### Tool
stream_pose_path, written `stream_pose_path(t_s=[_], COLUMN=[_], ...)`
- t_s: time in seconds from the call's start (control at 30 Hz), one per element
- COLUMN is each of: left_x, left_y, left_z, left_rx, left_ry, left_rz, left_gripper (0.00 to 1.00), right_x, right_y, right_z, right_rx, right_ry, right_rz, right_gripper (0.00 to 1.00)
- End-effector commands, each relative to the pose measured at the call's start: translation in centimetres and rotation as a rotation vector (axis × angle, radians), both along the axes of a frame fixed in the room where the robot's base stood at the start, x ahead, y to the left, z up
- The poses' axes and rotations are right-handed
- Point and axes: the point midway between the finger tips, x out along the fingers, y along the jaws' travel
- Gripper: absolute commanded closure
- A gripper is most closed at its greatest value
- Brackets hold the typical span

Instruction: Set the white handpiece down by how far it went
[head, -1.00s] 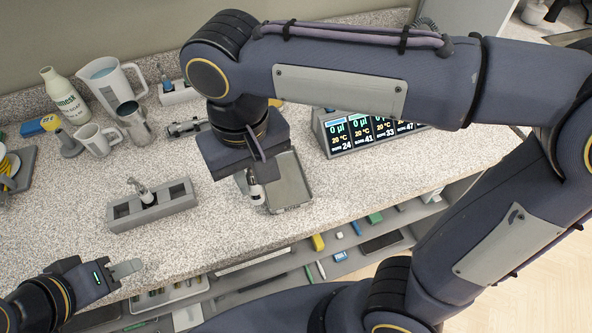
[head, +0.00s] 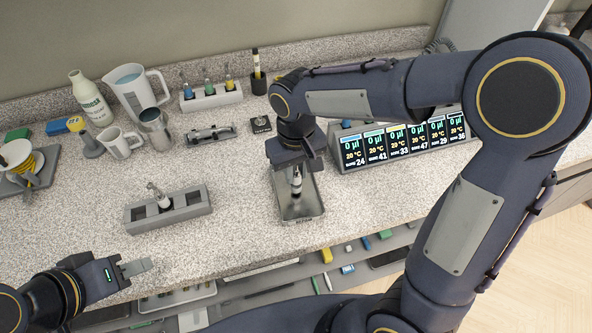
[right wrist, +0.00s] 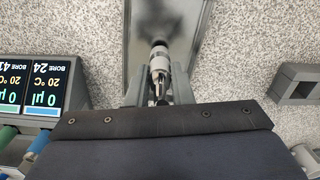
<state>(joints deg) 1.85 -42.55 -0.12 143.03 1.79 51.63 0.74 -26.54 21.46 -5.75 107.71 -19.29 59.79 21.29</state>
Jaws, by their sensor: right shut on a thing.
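The white handpiece (head: 296,181), with dark parts, hangs roughly upright from my right gripper (head: 297,168), which is shut on it. It is over the shiny metal tray (head: 302,212) in the head view; I cannot tell whether it touches the tray. The right wrist view shows the handpiece (right wrist: 159,65) between the fingers, with the tray (right wrist: 135,35) behind it. A grey holder (head: 190,212) stands left of the tray, with another metallic piece (head: 160,197) upright in its middle slot. My left gripper (head: 138,267) is at the lower left, away from everything; its finger gap is unclear.
A row of displays (head: 400,145) reading 0 µl, 20 °C and bore numbers stands right of the tray. Behind are a white rack (head: 212,98), a jug (head: 137,90), a steel cup (head: 154,130) and a bottle (head: 88,98). The counter between holder and tray is clear.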

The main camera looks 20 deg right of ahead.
Motion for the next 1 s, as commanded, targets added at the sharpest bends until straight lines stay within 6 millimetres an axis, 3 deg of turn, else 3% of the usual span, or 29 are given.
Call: stream_pose_path(t_s=[0.47, 0.5, 0.63, 1.0], left_x=[0.00, 0.00, 0.00, 0.01], left_y=[0.00, 0.00, 0.00, 0.00], left_z=[-0.41, -0.29, -0.27, 0.22], left_rx=[0.000, 0.000, 0.000, 0.000], left_ry=[0.000, 0.000, 0.000, 0.000], left_rz=[0.000, 0.000, 0.000, 0.000], left_gripper=[0.64, 0.64, 0.64, 0.64], right_x=[-0.01, -0.01, -0.01, 0.00], right_y=[0.01, 0.02, 0.02, 0.03], right_z=[-1.19, -1.06, -1.03, -0.34], right_rx=[0.000, 0.000, 0.000, 0.001], right_ry=[-0.001, -0.002, -0.001, -0.002], right_rz=[-0.001, -0.001, -0.001, -0.001], right_gripper=[1.00, 0.76, 0.59, 0.58])
